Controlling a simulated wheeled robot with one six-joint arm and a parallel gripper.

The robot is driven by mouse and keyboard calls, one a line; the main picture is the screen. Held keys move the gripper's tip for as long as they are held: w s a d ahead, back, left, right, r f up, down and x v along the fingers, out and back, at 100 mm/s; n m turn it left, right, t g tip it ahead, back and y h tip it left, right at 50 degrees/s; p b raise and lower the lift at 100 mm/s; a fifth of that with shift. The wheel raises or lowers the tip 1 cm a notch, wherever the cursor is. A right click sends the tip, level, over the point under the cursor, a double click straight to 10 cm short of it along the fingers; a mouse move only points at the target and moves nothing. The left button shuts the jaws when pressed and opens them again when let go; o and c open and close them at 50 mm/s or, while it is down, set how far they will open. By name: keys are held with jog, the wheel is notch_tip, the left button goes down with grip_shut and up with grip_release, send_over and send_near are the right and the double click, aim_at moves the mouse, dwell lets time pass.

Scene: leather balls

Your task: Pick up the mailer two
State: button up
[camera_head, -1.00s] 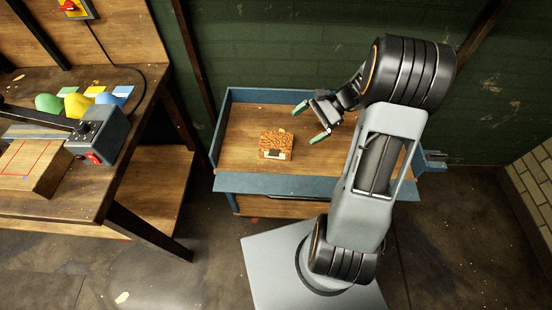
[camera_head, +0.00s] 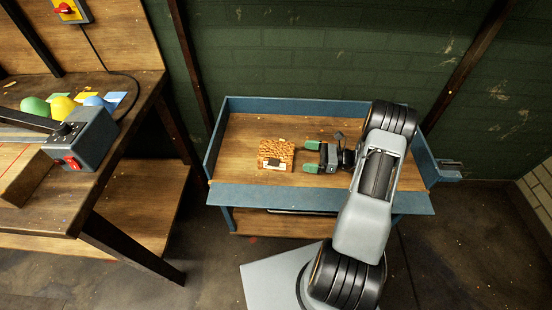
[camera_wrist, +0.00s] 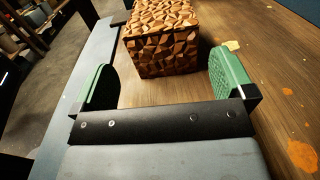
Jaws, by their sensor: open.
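The mailer, a small orange-brown box with a crackled pattern (camera_head: 276,154), lies on the wooden top of the blue-edged cart. A white and dark label shows on its near side in the head view. My gripper (camera_head: 311,157) is low over the cart, just right of the box, with its green-padded fingers pointing left at it. The fingers are apart and nothing is between them. In the wrist view the box (camera_wrist: 161,45) sits ahead of the two green fingers, roughly between their lines but beyond the tips. Its far end is cut off by the frame.
The cart (camera_head: 330,197) has a raised blue rim at the back and sides. A workbench (camera_head: 120,120) on the left holds a grey device (camera_head: 85,140) and green, yellow and blue rounded objects. The cart top left of the box is clear.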

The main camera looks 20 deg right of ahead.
aim_at(291, 152)
jog(key=shift+x, duration=3.4)
jog(key=shift+c, duration=0.2)
jog(key=c, duration=0.8)
jog(key=shift+w+r, duration=0.1)
